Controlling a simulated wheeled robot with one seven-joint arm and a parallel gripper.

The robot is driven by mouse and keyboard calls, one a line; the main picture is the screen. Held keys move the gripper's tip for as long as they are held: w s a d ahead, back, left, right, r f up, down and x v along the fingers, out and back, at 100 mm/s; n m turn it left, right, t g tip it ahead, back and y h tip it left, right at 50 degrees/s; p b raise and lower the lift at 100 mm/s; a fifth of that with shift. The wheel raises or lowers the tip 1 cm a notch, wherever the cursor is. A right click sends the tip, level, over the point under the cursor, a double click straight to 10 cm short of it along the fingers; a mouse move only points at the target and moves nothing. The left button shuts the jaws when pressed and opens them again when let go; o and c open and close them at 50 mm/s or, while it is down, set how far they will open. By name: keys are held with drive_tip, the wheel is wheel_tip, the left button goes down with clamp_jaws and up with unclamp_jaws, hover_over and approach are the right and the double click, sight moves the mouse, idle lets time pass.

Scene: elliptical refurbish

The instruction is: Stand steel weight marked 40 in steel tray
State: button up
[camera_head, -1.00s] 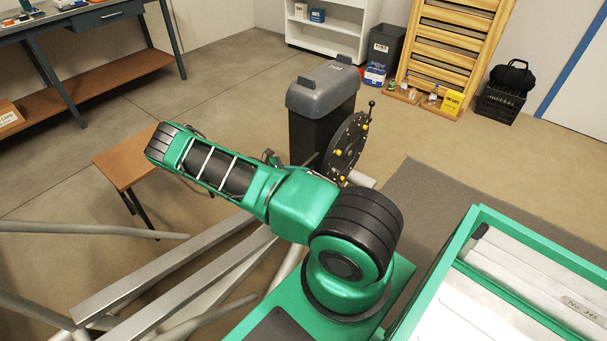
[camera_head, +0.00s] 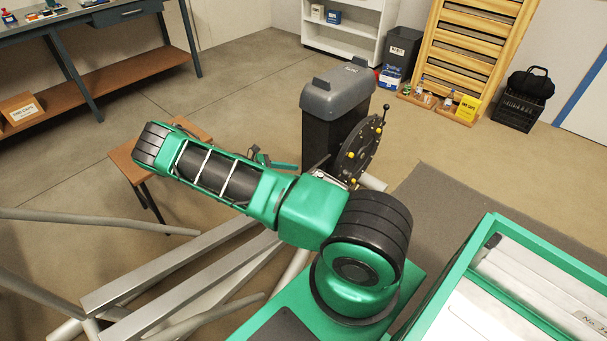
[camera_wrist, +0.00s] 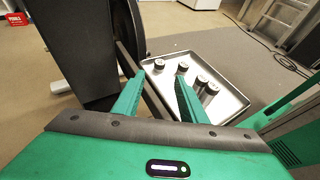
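In the wrist view my gripper (camera_wrist: 160,82) is open, its two green fingers apart with no object held between them. Beyond the fingertips lies a shallow steel tray (camera_wrist: 236,98). Several short cylindrical steel weights stand in it: one near the left fingertip (camera_wrist: 159,65), one beyond the right fingertip (camera_wrist: 182,68), and a close pair farther right, (camera_wrist: 199,83) and (camera_wrist: 210,91). The right finger partly covers the tray. No number can be read, so I cannot tell which weight is marked 40. In the head view neither tray nor weights can be made out.
A dark bin-like unit with a grey lid (camera_head: 338,92) and a black disc (camera_head: 362,150) with yellow knobs stand beyond my arm. Silver tubes (camera_head: 180,265) and a small brown bench (camera_head: 124,160) are at left. A green-framed case (camera_head: 482,232) is at right.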

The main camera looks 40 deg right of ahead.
drive_tip(key=s+a+r+m+y, duration=0.2)
drive_tip(key=s+r+m+y, duration=0.15)
drive_tip(key=r, duration=0.55)
drive_tip(key=s+a+r+m+t+y, duration=0.15)
drive_tip(key=s+r+m, duration=0.25)
drive_tip(key=r, duration=0.5)
drive_tip(key=s+a+r+m+y, duration=0.3)
drive_tip(key=r+m+y, duration=0.1)
drive_tip(key=r, duration=0.5)
drive_tip(key=s+a+r+m+t+y, duration=0.1)
drive_tip(key=s+a+r+m, duration=0.1)
drive_tip(key=s, duration=0.5)
drive_tip(key=s+a+r+m+t+y, duration=0.1)
drive_tip(key=s+a+r+m+t, duration=0.1)
drive_tip(key=s+a+r, duration=0.2)
drive_tip(key=s+a+r+m+t+y, duration=0.1)
drive_tip(key=s+a+r+m+t, duration=0.1)
drive_tip(key=s+r, duration=0.5)
drive_tip(key=s+a+m, duration=0.1)
drive_tip(key=s, duration=0.2)
drive_tip(key=shift+s+a+r, duration=0.25)
drive_tip(key=shift+d, duration=0.1)
